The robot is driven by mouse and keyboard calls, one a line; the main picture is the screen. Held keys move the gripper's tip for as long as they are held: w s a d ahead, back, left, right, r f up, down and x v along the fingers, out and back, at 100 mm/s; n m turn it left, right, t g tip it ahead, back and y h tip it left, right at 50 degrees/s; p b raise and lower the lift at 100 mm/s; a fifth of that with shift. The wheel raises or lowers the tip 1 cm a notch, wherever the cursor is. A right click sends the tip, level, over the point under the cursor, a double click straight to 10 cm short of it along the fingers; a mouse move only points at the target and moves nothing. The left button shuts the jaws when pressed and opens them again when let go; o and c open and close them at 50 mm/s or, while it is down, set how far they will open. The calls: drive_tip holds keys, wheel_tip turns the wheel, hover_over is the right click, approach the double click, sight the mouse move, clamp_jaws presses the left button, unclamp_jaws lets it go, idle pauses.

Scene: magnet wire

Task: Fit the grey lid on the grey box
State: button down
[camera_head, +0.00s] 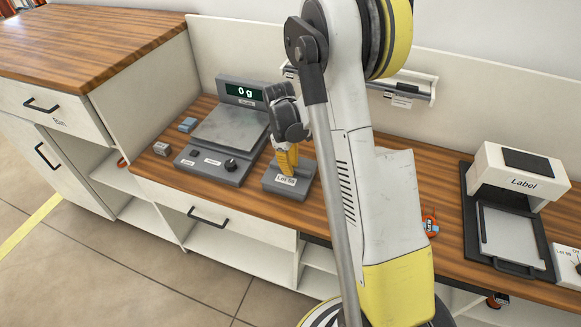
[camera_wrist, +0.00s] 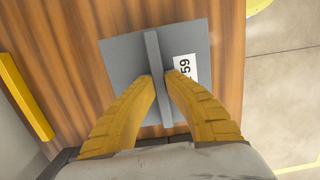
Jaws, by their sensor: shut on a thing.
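The grey lid (camera_wrist: 125,60) is a flat square plate with a raised bar across its middle. A white label ending in "59" lies beside the bar. My gripper (camera_wrist: 160,82) has its yellow fingers shut on that bar. In the head view my gripper (camera_head: 288,158) points down at a low grey block labelled "Lot 59" (camera_head: 290,187), on the wooden counter just right of the scale. The lid is part of that block or on it. The grey box cannot be told apart from the lid, and no seam or gap shows.
A scale (camera_head: 228,133) reading 0 g stands close on the left, with two small grey blocks (camera_head: 162,148) (camera_head: 188,124) near it. A label printer (camera_head: 515,205) stands at the far right. The counter's front edge (camera_head: 230,208) is close to the block.

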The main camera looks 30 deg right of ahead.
drive_tip(key=shift+f, duration=0.2)
drive_tip(key=c, duration=1.5)
unclamp_jaws()
drive_tip(key=shift+r, duration=0.15)
wheel_tip(320, 180, up, 8)
drive_tip(key=p, duration=0.5)
